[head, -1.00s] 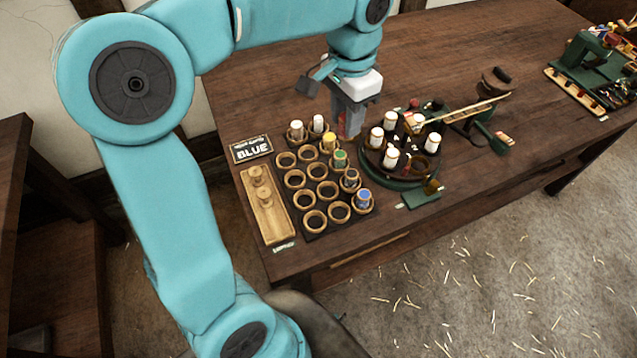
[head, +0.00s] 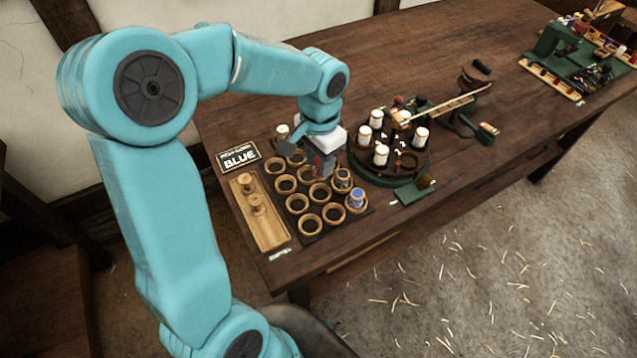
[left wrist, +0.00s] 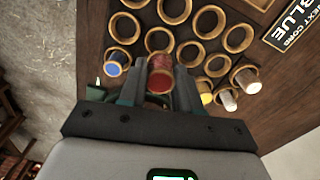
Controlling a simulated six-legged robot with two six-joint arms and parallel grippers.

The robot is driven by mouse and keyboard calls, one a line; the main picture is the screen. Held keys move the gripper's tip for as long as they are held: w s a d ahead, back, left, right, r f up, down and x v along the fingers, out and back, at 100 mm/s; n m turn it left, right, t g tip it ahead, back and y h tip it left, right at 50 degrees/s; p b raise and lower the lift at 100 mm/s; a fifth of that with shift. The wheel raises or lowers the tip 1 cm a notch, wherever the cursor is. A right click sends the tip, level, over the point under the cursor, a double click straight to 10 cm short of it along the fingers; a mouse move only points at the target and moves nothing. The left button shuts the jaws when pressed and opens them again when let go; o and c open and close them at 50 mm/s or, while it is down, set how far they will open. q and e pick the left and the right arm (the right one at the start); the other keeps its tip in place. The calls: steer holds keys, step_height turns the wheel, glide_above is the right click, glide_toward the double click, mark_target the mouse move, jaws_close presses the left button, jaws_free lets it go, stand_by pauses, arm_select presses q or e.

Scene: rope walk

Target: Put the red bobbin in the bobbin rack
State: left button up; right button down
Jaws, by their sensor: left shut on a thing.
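The bobbin rack is a dark board with rows of round wooden cups (head: 309,214), left of centre on the table in the head view. My left gripper (head: 325,170) points down over the rack's right part and hides some cups. In the left wrist view the left gripper (left wrist: 160,85) is shut on the red bobbin (left wrist: 160,84), its red end toward the camera. The bobbin's far end lines up with a wooden cup (left wrist: 159,38); I cannot tell whether it is inside. A blue bobbin (left wrist: 113,68) sits in a cup beside it. My right gripper is not in view.
A green round stand (head: 405,176) with several white bobbins is close right of the rack. A wooden tray (head: 268,236) with two wooden pieces and a sign reading "BLUE" (head: 239,156) are left. White and yellow bobbins stand in other cups. Several front-left cups are empty.

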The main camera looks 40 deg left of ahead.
arm_select(q)
step_height(320, 180, down, 4)
steer(key=shift+r, duration=0.1)
step_height(320, 180, down, 4)
steer(key=shift+r, duration=0.1)
steer(key=shift+w+f, duration=0.1)
steer(key=shift+f, duration=0.15)
steer(key=shift+f+b, duration=0.15)
steer(key=shift+b, duration=0.25)
steer(key=o, duration=1)
